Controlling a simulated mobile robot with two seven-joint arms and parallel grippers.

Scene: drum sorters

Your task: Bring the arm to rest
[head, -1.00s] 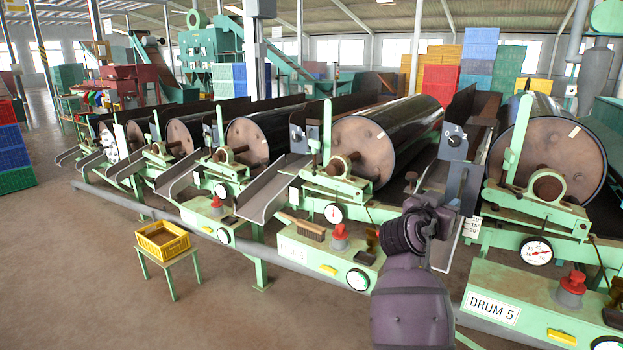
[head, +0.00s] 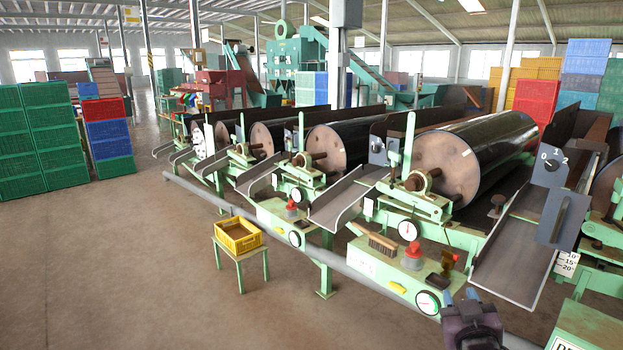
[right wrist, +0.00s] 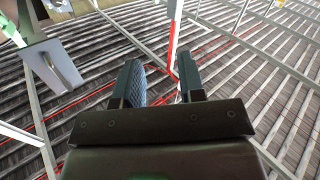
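My right gripper (head: 460,296) shows at the bottom right of the head view, in front of the row of drum sorters, with its fingers up. In the right wrist view its two fingers (right wrist: 159,82) are apart with nothing between them. Behind them is the roof with its beams, so the gripper points upward. My left gripper is in neither view.
Near the gripper are a green control box (head: 405,272) with a red knob (head: 412,258), a brush (head: 376,240) and a metal chute (head: 515,255). A yellow crate (head: 237,237) sits on a small green stand (head: 240,263).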

